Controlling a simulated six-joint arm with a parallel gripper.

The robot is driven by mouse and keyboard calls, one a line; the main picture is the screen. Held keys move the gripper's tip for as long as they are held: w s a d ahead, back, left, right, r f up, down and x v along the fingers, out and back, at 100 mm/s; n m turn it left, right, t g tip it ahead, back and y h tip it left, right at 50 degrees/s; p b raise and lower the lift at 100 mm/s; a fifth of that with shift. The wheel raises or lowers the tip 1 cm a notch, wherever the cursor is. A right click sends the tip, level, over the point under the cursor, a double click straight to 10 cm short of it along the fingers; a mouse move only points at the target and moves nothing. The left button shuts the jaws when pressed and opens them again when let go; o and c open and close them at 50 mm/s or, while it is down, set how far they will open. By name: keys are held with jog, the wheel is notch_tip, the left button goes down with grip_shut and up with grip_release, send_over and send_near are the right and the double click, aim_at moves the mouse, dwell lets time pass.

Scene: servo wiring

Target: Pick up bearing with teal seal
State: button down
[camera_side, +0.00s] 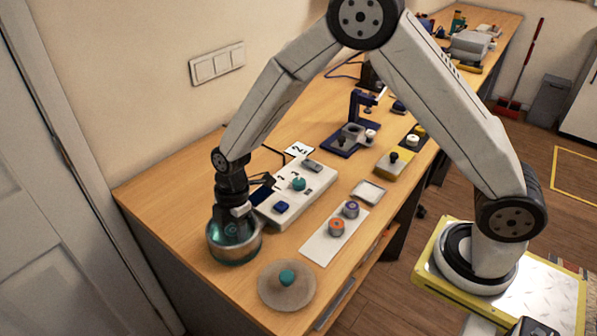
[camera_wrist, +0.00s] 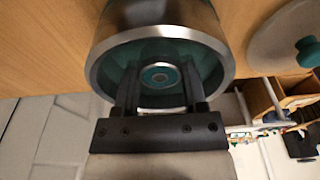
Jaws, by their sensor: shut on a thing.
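The bearing with the teal seal (camera_wrist: 160,76) shows in the wrist view as a grey ring with a teal face, inside a round metal pot (camera_wrist: 152,42) with a teal interior. My gripper (camera_wrist: 160,80) reaches into the pot, its two dark fingers on either side of the bearing and shut on it. In the side view, my gripper (camera_side: 232,226) points down into the pot (camera_side: 234,252) at the table's near left. The bearing itself is hard to make out there.
A round lid with a teal knob (camera_side: 287,292) lies in front of the pot. A white mat (camera_side: 318,252) holds an orange-topped bearing (camera_side: 336,228) and a purple-topped one (camera_side: 351,209). Bare tabletop lies to the pot's left.

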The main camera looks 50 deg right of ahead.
jog(key=shift+r, duration=0.8)
jog(key=s+d+r, duration=0.3)
jog(key=s+r, duration=0.7)
jog(key=s, duration=0.3)
jog(key=shift+s+d+r, duration=0.25)
jog(key=shift+d+r, duration=0.1)
jog(key=shift+d, duration=0.05)
